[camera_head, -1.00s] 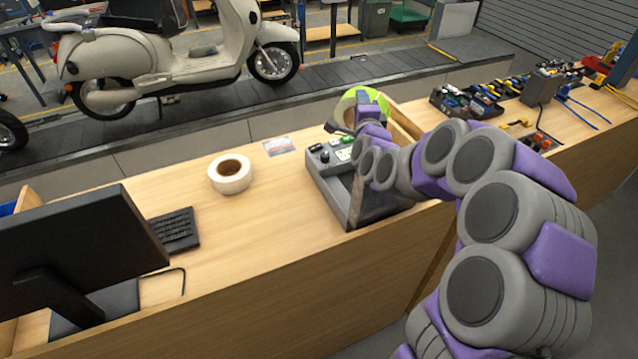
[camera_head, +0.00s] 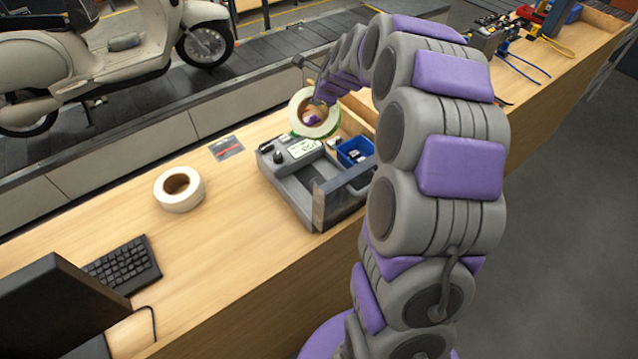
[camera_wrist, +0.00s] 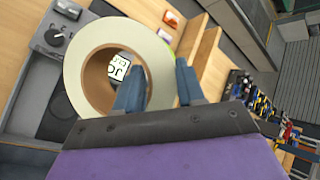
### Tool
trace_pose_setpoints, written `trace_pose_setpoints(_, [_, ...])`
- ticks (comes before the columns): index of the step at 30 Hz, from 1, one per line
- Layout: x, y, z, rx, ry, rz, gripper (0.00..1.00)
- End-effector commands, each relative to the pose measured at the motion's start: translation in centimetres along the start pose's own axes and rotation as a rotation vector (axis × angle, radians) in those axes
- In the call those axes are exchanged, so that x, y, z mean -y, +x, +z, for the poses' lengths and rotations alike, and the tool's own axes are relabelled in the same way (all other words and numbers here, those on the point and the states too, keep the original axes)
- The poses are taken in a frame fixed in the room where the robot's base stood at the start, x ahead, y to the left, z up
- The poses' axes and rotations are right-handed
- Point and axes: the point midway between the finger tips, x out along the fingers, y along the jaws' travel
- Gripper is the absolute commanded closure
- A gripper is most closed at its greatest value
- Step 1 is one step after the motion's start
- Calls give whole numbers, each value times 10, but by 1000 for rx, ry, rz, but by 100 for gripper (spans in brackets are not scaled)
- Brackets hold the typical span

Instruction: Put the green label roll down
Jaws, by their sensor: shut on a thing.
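The green label roll (camera_head: 324,127) is held up above the back of the grey device on the counter. In the head view its face looks cream with a green edge; in the wrist view the roll (camera_wrist: 88,47) shows a pale face and a brown core. My gripper (camera_head: 318,100) is shut on the roll's ring wall, and in the wrist view its blue-grey fingers (camera_wrist: 160,85) straddle that wall. The roll is tilted, and a small label display shows through its core in the wrist view. A white label roll (camera_head: 179,196) lies flat on the counter to the left.
The grey device (camera_head: 290,185) with knobs stands under the roll. A blue bin (camera_head: 354,152) and wooden dividers are beside it. A keyboard (camera_head: 122,264) and monitor (camera_head: 48,305) are at left. Bare counter (camera_head: 228,215) lies between white roll and device. A scooter stands on the conveyor behind.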

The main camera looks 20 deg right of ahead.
Motion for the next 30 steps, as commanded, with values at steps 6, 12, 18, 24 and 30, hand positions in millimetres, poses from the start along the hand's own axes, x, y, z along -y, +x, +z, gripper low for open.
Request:
trace_pose_setpoints(6, [-6, -37, -9, -23, 144, 191, 100])
trace_pose_setpoints(12, [-34, -47, -20, -28, 258, 368, 100])
trace_pose_setpoints(18, [-77, -19, -41, -24, 335, 496, 100])
trace_pose_setpoints(24, [-100, -2, -53, -22, 364, 548, 100])
trace_pose_setpoints(30, [-105, 4, -53, -18, 371, 576, 100])
